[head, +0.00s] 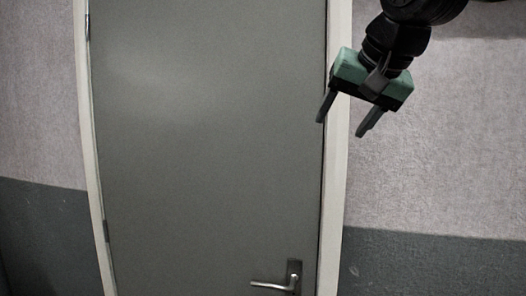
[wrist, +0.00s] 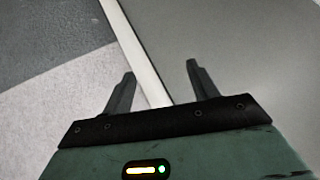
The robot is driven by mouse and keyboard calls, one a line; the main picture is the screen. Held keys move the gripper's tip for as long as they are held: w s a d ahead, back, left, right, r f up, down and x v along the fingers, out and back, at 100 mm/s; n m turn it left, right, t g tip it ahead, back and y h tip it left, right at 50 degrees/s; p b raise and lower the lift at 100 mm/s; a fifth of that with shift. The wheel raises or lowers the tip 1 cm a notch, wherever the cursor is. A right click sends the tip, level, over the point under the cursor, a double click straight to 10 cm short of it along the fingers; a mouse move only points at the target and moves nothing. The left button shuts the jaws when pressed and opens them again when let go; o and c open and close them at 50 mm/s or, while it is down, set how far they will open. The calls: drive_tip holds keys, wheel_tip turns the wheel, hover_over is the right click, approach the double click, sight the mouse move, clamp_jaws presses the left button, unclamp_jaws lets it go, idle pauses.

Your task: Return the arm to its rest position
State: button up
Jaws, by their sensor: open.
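My gripper (head: 344,120) is at the upper right of the head view, with a green body and two dark fingers. It hangs in front of the door's right frame edge, fingers pointing down and slightly left. The fingers are apart with nothing between them. In the wrist view my gripper (wrist: 158,80) also shows two spread, empty fingers, with the door frame strip running behind them. Part of my dark arm enters from the top right of the head view; the rest of it is out of view.
A grey door (head: 210,140) stands shut in a pale frame (head: 336,180). Its metal lever handle (head: 272,286) is at the lower right of the door. The wall (head: 440,150) beside it is pale above and dark grey below. No loose objects show.

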drive_tip(key=s+a+f+n+g, duration=0.25)
drive_tip(key=s+f, duration=0.35)
drive_tip(key=f, duration=0.5)
drive_tip(key=s+a+f+n+g, duration=0.25)
drive_tip(key=s+f, duration=0.35)
drive_tip(key=f, duration=0.6)
drive_tip(key=s+d+f+n+g+h+b, duration=0.1)
drive_tip(key=s+d+f+n, duration=0.4)
drive_tip(key=s+f, duration=0.7)
drive_tip(key=shift+s+g+h, duration=0.5)
drive_tip(key=shift+s+g, duration=0.2)
drive_tip(key=shift+g, duration=0.5)
drive_tip(key=shift+r, duration=0.15)
